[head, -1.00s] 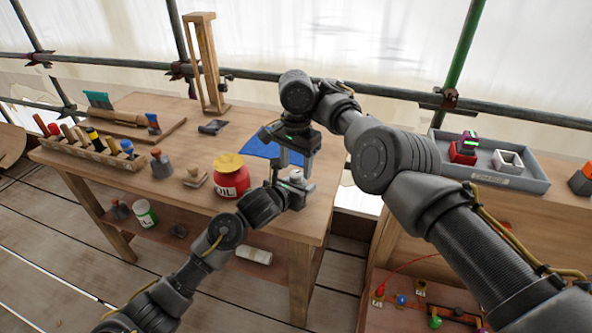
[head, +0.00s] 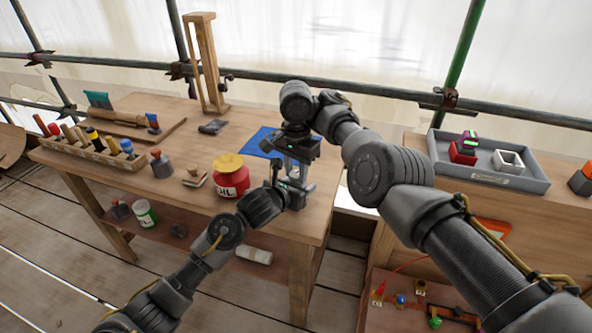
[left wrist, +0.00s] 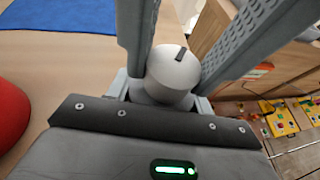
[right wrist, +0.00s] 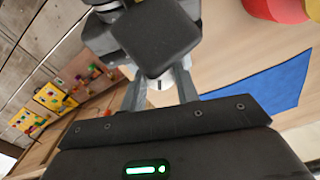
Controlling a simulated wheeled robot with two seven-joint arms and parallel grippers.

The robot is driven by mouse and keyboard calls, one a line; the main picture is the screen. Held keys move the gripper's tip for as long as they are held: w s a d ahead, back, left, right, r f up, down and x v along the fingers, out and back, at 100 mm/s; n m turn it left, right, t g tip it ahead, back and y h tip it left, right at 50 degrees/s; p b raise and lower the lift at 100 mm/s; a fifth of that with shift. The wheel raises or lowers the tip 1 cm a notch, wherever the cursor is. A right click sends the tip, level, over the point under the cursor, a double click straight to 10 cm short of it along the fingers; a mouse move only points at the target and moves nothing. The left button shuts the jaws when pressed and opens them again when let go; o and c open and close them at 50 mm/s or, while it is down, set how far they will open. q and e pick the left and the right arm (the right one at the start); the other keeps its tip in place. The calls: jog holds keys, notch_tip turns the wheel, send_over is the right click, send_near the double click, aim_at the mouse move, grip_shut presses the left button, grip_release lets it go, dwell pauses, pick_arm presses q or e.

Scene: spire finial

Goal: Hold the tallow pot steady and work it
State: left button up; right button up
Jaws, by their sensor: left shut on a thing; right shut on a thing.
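The tallow pot, a pale grey cylinder (left wrist: 172,72) with a dark slot on its top, sits between the fingers of my left gripper (left wrist: 190,75) in the left wrist view. In the head view my left gripper (head: 297,193) is shut on it at the workbench's near right corner. My right gripper (head: 299,166) comes down from above, its fingers shut at the pot's top. In the right wrist view the fingers of my right gripper (right wrist: 158,90) straddle a small pale part of it. The arms hide most of the pot in the head view.
A red oil jar (head: 231,182) with a yellow top stands just left of my grippers. A blue cloth (head: 262,141) lies behind. A tool rack (head: 92,150) and wooden frame (head: 206,70) are farther left. A grey tray (head: 490,178) stands on the right bench.

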jog(key=shift+n, duration=3)
jog(key=o, duration=1)
